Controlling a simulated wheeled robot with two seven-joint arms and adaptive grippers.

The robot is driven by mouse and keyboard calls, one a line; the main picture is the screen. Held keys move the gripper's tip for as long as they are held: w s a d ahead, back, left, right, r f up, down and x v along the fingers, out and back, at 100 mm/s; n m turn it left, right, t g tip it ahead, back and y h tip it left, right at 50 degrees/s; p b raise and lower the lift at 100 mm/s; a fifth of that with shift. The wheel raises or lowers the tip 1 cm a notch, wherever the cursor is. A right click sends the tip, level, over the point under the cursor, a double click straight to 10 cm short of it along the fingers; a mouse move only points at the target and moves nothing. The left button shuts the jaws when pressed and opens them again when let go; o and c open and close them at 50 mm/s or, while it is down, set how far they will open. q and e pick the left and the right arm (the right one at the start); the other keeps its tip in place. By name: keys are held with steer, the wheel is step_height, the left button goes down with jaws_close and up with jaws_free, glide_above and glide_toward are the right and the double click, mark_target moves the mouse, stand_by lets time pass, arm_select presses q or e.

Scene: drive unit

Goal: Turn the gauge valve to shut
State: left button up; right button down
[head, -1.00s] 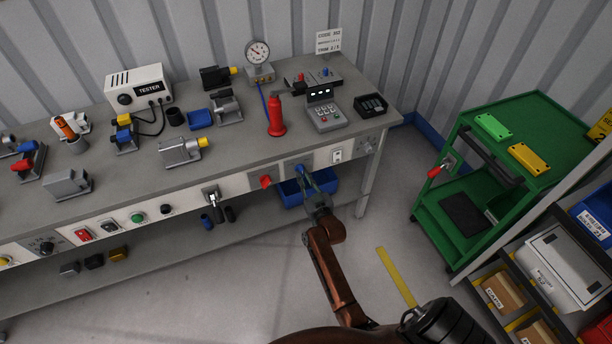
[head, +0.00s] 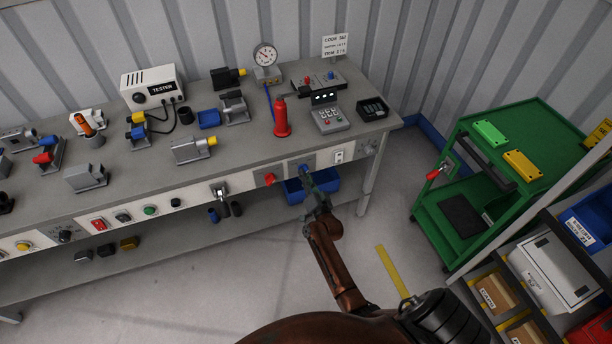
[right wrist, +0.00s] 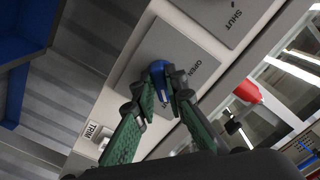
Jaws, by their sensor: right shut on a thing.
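A blue valve handle (head: 304,168) sits on a grey plate (right wrist: 150,48) on the bench's front panel. My right gripper (head: 308,180) is at this handle from the front. In the right wrist view, the two green fingers of the right gripper (right wrist: 163,92) are shut on the blue handle (right wrist: 157,70), one on each side. The plate reads OPEN beside the handle; another word on it is partly hidden by a finger. The gauge (head: 265,55) stands at the back of the bench with a blue line running down from it. My left gripper is not in view.
A blue bin (head: 325,180) sits under the bench top. A green cart (head: 475,215) stands right, with clear floor between.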

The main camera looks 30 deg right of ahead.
steer(key=shift+m, duration=0.5)
steer(key=c, duration=2)
jaws_free()
steer(key=shift+o, duration=0.2)
steer(key=v, duration=1.2)
steer(key=shift+a, duration=0.1)
